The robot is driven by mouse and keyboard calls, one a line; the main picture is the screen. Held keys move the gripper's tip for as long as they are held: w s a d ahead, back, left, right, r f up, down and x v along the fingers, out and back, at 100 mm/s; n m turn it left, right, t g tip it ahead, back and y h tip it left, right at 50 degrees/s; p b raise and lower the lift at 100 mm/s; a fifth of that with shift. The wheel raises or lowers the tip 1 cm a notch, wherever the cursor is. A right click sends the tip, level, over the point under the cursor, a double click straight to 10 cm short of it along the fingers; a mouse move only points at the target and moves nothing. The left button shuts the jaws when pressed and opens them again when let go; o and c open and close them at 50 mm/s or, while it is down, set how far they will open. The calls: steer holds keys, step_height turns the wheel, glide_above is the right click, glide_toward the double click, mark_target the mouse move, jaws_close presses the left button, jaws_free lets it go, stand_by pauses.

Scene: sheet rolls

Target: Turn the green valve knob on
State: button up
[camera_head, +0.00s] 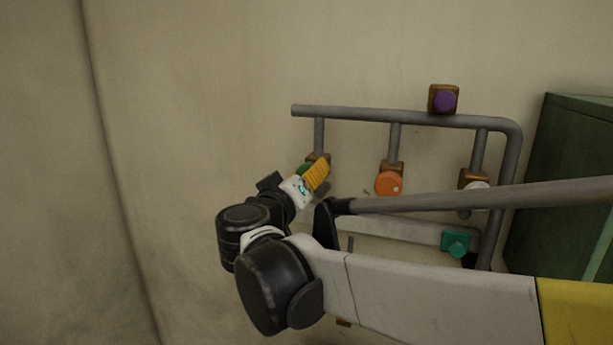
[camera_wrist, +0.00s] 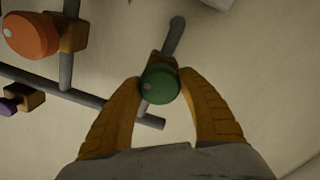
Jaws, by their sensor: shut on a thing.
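The green valve knob (camera_wrist: 159,84) is on a brown block on a grey pipe, in the middle of the wrist view. In the head view only a sliver of the green knob (camera_head: 304,169) shows, mostly hidden behind my gripper. My gripper (camera_wrist: 163,82) has its two yellow fingers on either side of the green knob, shut on it. In the head view my gripper (camera_head: 318,176) is at the left end of the pipe frame. A small pale dot shows on the knob's left side in the wrist view.
An orange knob (camera_head: 388,183) is right of the green one, with a white knob (camera_head: 477,185) farther right. A purple knob (camera_head: 445,101) is on the top pipe (camera_head: 360,113). A green cabinet (camera_head: 560,185) stands at the right.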

steer(key=n+b, duration=0.1)
steer(key=n, duration=0.3)
steer(key=n+b, duration=0.1)
steer(key=n, duration=0.4)
steer(key=shift+a+f, duration=0.1)
steer(key=n+b, duration=0.1)
steer(key=n, duration=0.3)
steer(key=shift+n, duration=1.7)
steer(key=o, duration=1.2)
steer(key=shift+c, duration=0.2)
